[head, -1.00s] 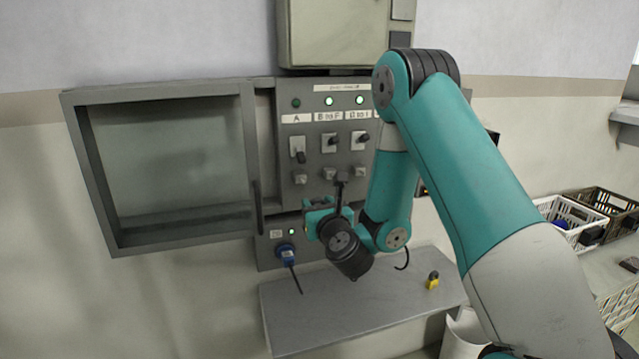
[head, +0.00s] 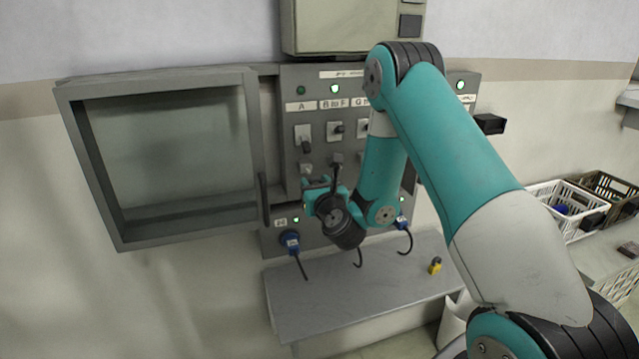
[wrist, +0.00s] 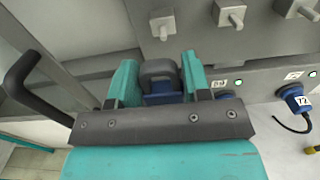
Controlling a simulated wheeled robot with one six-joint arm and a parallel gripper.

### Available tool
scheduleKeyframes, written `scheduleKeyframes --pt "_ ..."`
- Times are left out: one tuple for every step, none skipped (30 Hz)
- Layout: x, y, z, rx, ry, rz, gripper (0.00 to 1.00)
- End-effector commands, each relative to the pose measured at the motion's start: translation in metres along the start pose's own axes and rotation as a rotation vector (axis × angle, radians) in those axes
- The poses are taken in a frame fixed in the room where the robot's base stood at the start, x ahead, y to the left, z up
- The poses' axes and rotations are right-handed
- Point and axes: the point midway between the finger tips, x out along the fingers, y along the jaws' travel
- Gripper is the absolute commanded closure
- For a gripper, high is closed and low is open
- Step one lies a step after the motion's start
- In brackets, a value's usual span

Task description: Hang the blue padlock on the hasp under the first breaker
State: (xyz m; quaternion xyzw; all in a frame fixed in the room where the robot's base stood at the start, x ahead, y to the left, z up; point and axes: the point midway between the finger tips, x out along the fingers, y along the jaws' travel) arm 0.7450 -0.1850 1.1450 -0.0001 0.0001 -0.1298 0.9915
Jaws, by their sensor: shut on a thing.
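The blue padlock (wrist: 158,92) is between my gripper's fingers (wrist: 160,82) in the wrist view, its dark shackle (wrist: 158,67) upward. My gripper (head: 318,187) is shut on it. In the head view the padlock is hidden or too small to make out. The first breaker (head: 304,140), under label A, has its lever pointing down. Its hasp (head: 306,168) is just above my gripper. In the wrist view this hasp (wrist: 162,26) is the leftmost block, beyond the shackle, with a visible gap between them.
Blue plugs (head: 291,242) with hanging cables are below the panel. A grey shelf (head: 330,305) holds a yellow padlock (head: 435,267). Other hasps (wrist: 230,16) are to the right.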

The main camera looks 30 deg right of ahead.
Motion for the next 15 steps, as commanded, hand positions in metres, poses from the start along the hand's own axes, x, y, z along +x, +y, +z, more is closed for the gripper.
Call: scheduleKeyframes --pt "0.0001 0.0018 0.0022 0.0 0.0 0.0 0.84" --pt "0.0001 0.0027 0.0024 -0.001 -0.001 0.0 0.84" --pt "0.0001 0.0039 0.0025 -0.001 -0.001 0.0 0.84" --pt "0.0001 0.0046 0.0023 -0.001 -0.001 0.0 0.84" --pt "0.0001 0.005 0.0021 -0.001 -0.001 0.0 0.84" --pt "0.0001 0.0052 0.0017 -0.001 -0.001 -0.001 0.84" --pt "0.0001 0.0051 0.0014 -0.001 -0.001 -0.001 0.84" --pt "0.0001 0.0048 0.0012 -0.001 -0.001 -0.002 0.84" --pt "0.0001 0.0045 0.0011 -0.001 -0.001 -0.002 0.84" --pt "0.0001 0.0044 0.001 -0.001 -0.001 -0.002 0.84" --pt "0.0001 0.0042 0.001 -0.001 -0.001 -0.002 0.84" --pt "0.0001 0.004 0.001 -0.001 -0.001 -0.003 0.84" --pt "0.0001 0.0039 0.0011 -0.001 -0.001 -0.003 0.84" --pt "0.0001 0.0038 0.0011 -0.001 -0.001 -0.003 0.84" --pt "0.0001 0.0036 0.0011 -0.001 -0.001 -0.003 0.84"
